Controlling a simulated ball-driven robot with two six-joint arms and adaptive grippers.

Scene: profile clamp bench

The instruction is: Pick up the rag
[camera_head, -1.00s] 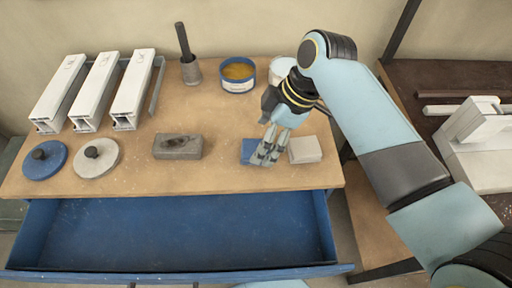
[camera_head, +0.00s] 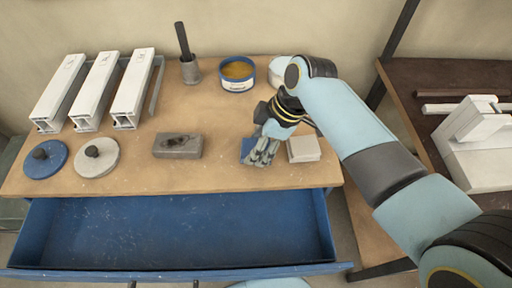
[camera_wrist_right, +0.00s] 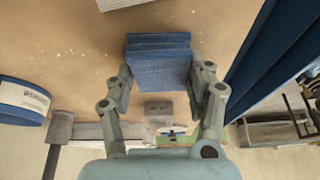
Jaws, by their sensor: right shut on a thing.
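The rag (camera_head: 247,147), a blue folded cloth, is at the front right of the wooden bench. My right gripper (camera_head: 262,157) reaches down over it and covers much of it in the head view. In the right wrist view the rag (camera_wrist_right: 158,64) shows its stacked folds between the two fingers of my right gripper (camera_wrist_right: 160,82), which is shut on it. I cannot tell whether the rag is clear of the bench top. My left gripper is not in view.
A pale folded block (camera_head: 303,149) lies just right of the rag. A grey block (camera_head: 178,146) stands to the left, with clear bench between. Cans (camera_head: 237,84) stand behind. An open blue drawer (camera_head: 180,230) juts out in front.

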